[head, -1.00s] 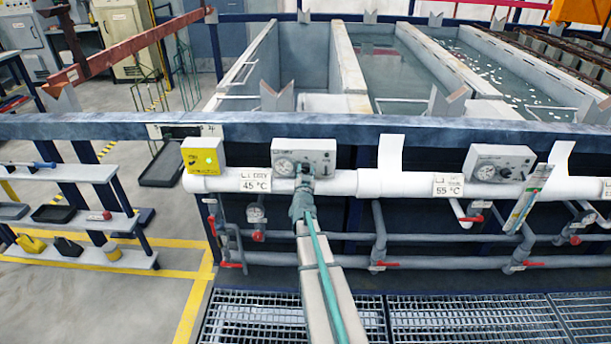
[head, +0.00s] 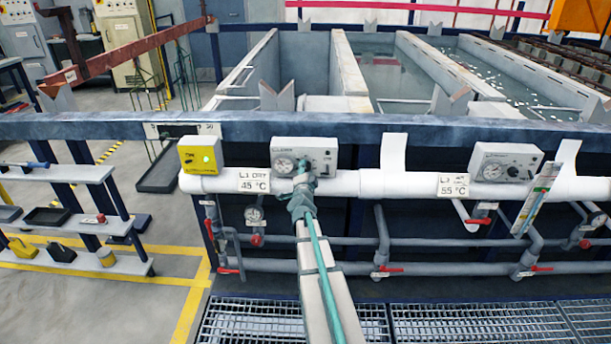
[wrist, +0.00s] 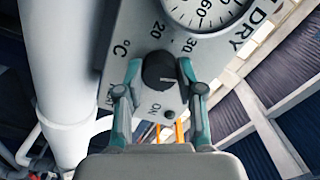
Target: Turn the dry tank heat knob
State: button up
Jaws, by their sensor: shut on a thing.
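The dry tank control box (head: 318,152) is a grey panel with a round gauge, marked DRY, above a 45 °C label (head: 254,180). In the wrist view, its black heat knob (wrist: 160,71) has a white pointer line and sits below the dial (wrist: 205,10), among printed numbers. My gripper (wrist: 160,82) has its two teal fingers on either side of the knob and is shut on it. In the head view my gripper (head: 303,180) reaches up to the box and hides the knob.
Tanks lie behind the blue rail (head: 400,128).

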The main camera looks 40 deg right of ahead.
jog(key=m+b, duration=0.2)
jog(key=m, duration=0.2)
jog(key=shift+f+m, duration=0.1)
jog(key=shift+m, duration=0.2)
jog(key=shift+m+b, duration=0.95)
jog(key=shift+m, duration=1.35)
jog(key=shift+r, duration=0.2)
jog(key=o, duration=1.1)
jog(key=shift+o, duration=0.2)
jog(key=shift+s+a, duration=0.1)
jog(key=v, duration=1.1)
jog(key=shift+s+a, duration=0.25)
jog(key=shift+s, duration=0.05)
